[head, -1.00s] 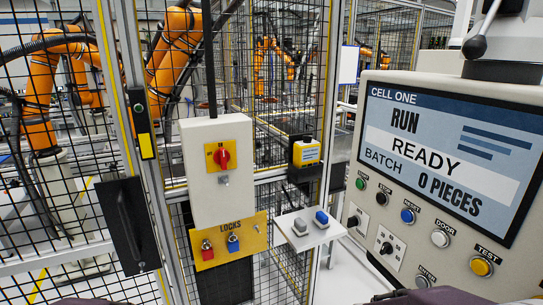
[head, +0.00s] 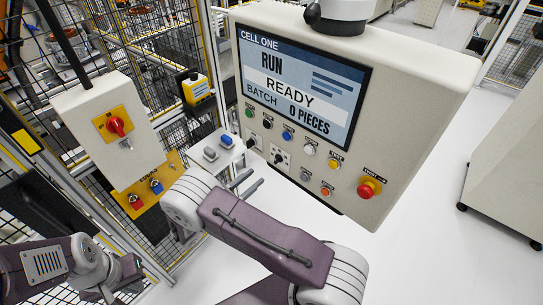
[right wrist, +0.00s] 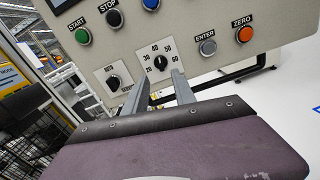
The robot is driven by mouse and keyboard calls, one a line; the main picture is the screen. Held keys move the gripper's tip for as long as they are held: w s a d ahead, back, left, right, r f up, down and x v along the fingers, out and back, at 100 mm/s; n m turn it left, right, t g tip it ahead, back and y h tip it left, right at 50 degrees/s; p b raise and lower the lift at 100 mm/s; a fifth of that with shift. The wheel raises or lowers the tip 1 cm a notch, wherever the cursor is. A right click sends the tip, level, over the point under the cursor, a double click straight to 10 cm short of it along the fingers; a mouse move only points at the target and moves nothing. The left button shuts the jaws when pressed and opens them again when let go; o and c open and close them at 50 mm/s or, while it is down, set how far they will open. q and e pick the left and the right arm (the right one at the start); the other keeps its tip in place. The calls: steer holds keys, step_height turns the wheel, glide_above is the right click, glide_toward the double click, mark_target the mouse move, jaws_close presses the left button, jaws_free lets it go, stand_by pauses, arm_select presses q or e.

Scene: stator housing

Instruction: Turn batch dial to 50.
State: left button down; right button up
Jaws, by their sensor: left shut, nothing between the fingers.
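The batch dial (right wrist: 160,63) is a black knob on a white plate with a printed scale of 20 to 60, on the control panel's lower part. It also shows small in the head view (head: 280,159). I cannot tell exactly which number its pointer faces. My right gripper (head: 247,183) is open, its two grey fingers apart, below and in front of the dial. In the right wrist view the fingers (right wrist: 162,93) point up towards the panel, with nothing between them. My left gripper (head: 122,280) is shut and empty at lower left, away from the panel.
The panel screen (head: 302,87) reads RUN, READY, BATCH 0 PIECES. A black selector (right wrist: 114,80) sits left of the dial; ENTER (right wrist: 208,47) and ZERO (right wrist: 244,34) buttons sit right. A red emergency stop (head: 368,189) is at the panel's right.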

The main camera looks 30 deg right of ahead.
mark_target(275, 162)
steer(key=p+x, duration=0.4)
steer(key=x, duration=0.4)
steer(key=shift+d, duration=0.25)
steer(key=shift+w+d+f, duration=0.15)
steer(key=shift+w+d, duration=0.05)
steer(key=shift+d, duration=0.25)
steer(key=shift+a, duration=0.1)
jaws_close()
